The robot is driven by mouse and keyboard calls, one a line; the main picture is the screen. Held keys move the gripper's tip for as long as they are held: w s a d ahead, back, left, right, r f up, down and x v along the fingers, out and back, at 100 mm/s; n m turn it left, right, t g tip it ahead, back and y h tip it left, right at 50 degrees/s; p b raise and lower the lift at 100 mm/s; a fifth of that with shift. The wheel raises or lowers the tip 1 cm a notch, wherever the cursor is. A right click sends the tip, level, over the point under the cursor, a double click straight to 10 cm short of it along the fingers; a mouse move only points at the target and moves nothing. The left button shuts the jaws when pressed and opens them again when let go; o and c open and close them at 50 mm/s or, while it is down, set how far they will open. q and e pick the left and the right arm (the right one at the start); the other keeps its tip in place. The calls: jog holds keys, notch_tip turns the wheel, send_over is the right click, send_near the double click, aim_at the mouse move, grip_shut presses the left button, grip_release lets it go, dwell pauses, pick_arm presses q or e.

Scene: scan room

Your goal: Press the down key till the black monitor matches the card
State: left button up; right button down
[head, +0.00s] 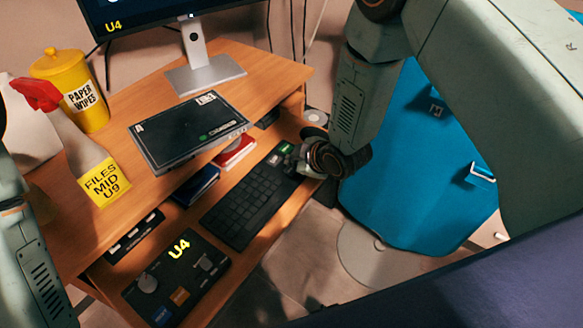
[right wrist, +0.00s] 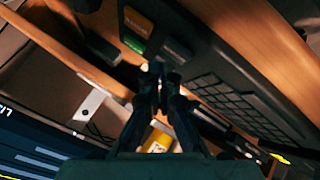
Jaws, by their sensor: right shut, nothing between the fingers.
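The black monitor (head: 150,12) is cut off by the top edge of the head view and shows U4 in yellow. The yellow card (head: 106,184) reads FILES MID U9. The black keyboard (head: 250,205) lies on the lower shelf; a green key and a dark key (right wrist: 176,48) show at its right end. My right gripper (head: 303,166) is shut and empty at that end; in the right wrist view its fingertips (right wrist: 157,76) are close to these keys. I cannot tell whether they touch. Only my left arm shows at the left edge; its gripper is out of view.
A flat black device (head: 185,132) lies on the desktop (head: 270,75). A yellow wipes tub (head: 75,90) and a red-topped spray bottle (head: 40,95) stand at left. A panel with knobs (head: 195,290), also showing U4, is in front of the keyboard. A blue chair (head: 410,210) is at right.

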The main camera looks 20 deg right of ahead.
aim_at(293, 171)
jog(key=shift+f, duration=0.1)
jog(key=shift+f, duration=0.3)
jog(key=shift+f+b, duration=0.4)
jog(key=shift+b, duration=0.15)
dwell(0.5)
jog(key=shift+r, duration=0.15)
dwell(0.3)
jog(key=shift+r+p, duration=0.7)
jog(key=shift+p, duration=0.05)
notch_tip(293, 171, up, 5)
jog(key=p, duration=0.4)
dwell(0.5)
